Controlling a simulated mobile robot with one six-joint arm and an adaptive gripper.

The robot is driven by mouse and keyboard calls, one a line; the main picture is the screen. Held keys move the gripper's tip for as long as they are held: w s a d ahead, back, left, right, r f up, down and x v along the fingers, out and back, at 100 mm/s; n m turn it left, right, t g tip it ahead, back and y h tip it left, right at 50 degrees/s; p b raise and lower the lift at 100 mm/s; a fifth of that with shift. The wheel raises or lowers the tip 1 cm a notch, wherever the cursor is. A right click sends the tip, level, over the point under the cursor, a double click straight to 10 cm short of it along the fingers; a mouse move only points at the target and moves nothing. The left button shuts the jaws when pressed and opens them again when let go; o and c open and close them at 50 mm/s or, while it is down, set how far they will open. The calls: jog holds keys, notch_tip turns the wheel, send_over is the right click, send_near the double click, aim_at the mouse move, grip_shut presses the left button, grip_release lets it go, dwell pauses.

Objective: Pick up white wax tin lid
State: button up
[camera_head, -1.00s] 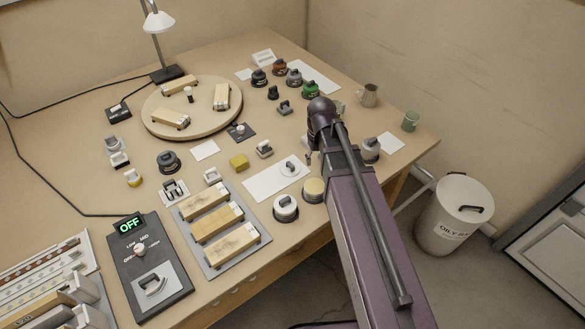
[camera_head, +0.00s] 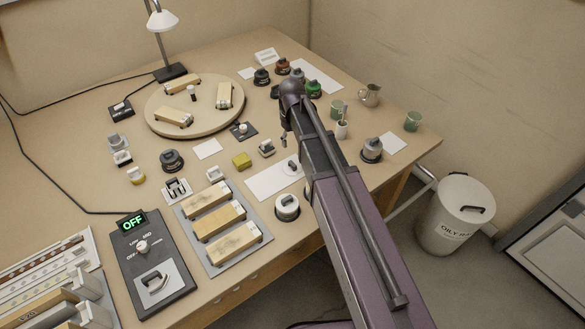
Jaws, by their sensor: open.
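A round white lid (camera_head: 291,168) with a dark handle lies at the right end of a white card (camera_head: 262,183), partly covered by my arm. In front of it stands a round white tin (camera_head: 287,208) with a dark handle on its top. I cannot read which one is marked white wax. My gripper (camera_head: 284,136) shows only as a small part below the arm's end, above the bench and behind the card. It is open and seems empty; most of it is hidden by my arm.
A yellow block (camera_head: 241,160) and a small handled block (camera_head: 267,148) are near the card. A round board (camera_head: 160,128) with wooden blocks is at the back left.

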aim_at(292, 163)
jog(key=shift+f+b, duration=3.8)
jog(key=shift+f, duration=0.2)
jog(key=shift+f, duration=0.15)
jog(key=f+b, duration=0.3)
jog(key=shift+w+d, duration=0.15)
jog(key=shift+w, duration=0.15)
jog(key=shift+f+b, duration=0.95)
jog(key=shift+b, duration=0.15)
grip_shut()
